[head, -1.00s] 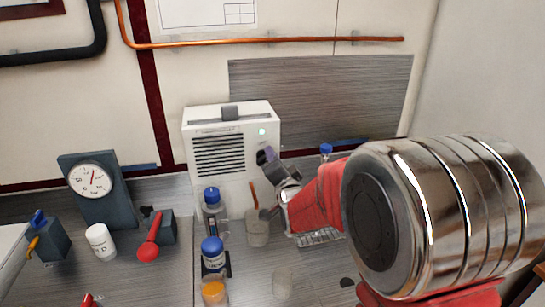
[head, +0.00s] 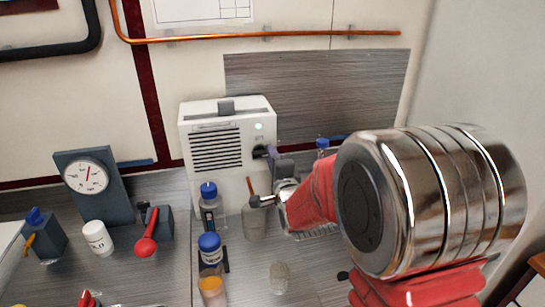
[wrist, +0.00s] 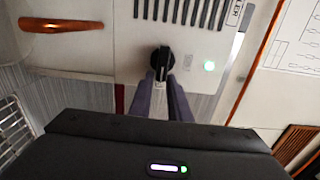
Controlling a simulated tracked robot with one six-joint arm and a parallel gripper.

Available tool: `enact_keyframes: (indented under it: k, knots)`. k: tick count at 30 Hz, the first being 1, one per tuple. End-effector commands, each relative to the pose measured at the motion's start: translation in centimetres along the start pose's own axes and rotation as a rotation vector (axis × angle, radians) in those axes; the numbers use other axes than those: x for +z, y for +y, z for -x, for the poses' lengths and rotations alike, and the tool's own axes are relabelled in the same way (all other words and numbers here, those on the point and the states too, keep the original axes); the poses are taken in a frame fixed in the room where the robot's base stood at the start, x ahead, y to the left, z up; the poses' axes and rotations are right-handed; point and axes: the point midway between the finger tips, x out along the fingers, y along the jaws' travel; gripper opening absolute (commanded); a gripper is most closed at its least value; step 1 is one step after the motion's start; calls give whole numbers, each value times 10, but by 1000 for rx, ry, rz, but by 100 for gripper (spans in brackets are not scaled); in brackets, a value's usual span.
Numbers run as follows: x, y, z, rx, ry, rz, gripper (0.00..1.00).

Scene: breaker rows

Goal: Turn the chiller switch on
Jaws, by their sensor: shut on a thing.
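The chiller is a white box (head: 225,112) with dark vents, standing on the bench against the back wall. Its switch is a round black knob (head: 259,152) with a raised bar, on the right of the front face. In the wrist view the knob (wrist: 162,58) sits below the vents with its bar between my fingertips. My gripper (wrist: 162,82) is shut on the knob's bar. In the head view my gripper (head: 270,154) reaches it from the right.
Blue-capped bottles (head: 209,205), an orange-filled jar (head: 211,290) and a grey cup (head: 254,222) stand in front of the chiller. A dial gauge (head: 88,178), a white jar (head: 97,238) and a red-handled lever (head: 147,240) are to the left. My arm covers the right side.

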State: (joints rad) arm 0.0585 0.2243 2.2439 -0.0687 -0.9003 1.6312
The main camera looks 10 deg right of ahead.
Motion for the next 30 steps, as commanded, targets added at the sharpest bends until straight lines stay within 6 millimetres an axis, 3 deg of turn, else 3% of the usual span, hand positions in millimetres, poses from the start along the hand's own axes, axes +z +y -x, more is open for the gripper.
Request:
enact_keyframes:
  k: [1,9,10,16,30]
  knots:
    - [8,9,2,19,-17,5,0]
    - [8,8,2,18,-17,5,0]
    - [8,8,2,18,-17,5,18]
    - [6,6,2,13,-13,5,31]
    - [2,2,4,4,-6,3,31]
